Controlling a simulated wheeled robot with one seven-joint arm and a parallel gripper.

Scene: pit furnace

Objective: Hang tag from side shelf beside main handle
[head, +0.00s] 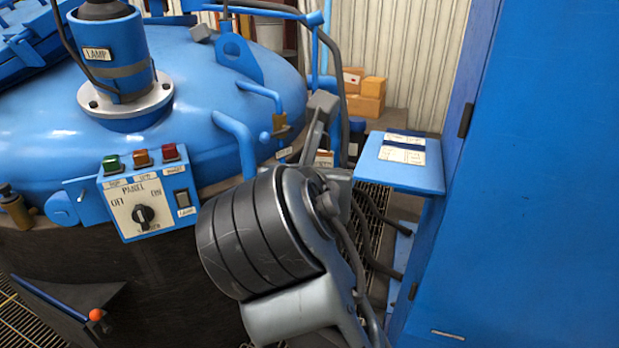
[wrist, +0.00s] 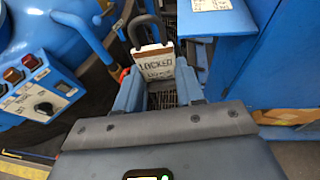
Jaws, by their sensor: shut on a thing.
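My gripper (wrist: 158,88) is shut on a white tag (wrist: 153,63) marked LOCKED, which has a brownish top band and a dark loop above it. In the head view a small part of the tag (head: 323,158) shows behind my arm, and my gripper is mostly hidden there. The blue side shelf (head: 424,181) is to the right of the tag; it also shows in the wrist view (wrist: 228,60). A blue bent handle (head: 238,142) stands on the furnace lid, left of the tag. It shows in the wrist view (wrist: 82,30) too, apart from the tag.
The control panel (head: 144,203) with a knob and several buttons is on the furnace front, left of my arm. A tall blue cabinet (head: 545,170) stands on the right. White labels (head: 402,155) lie flat on the shelf top. Cardboard boxes (head: 368,98) are at the back.

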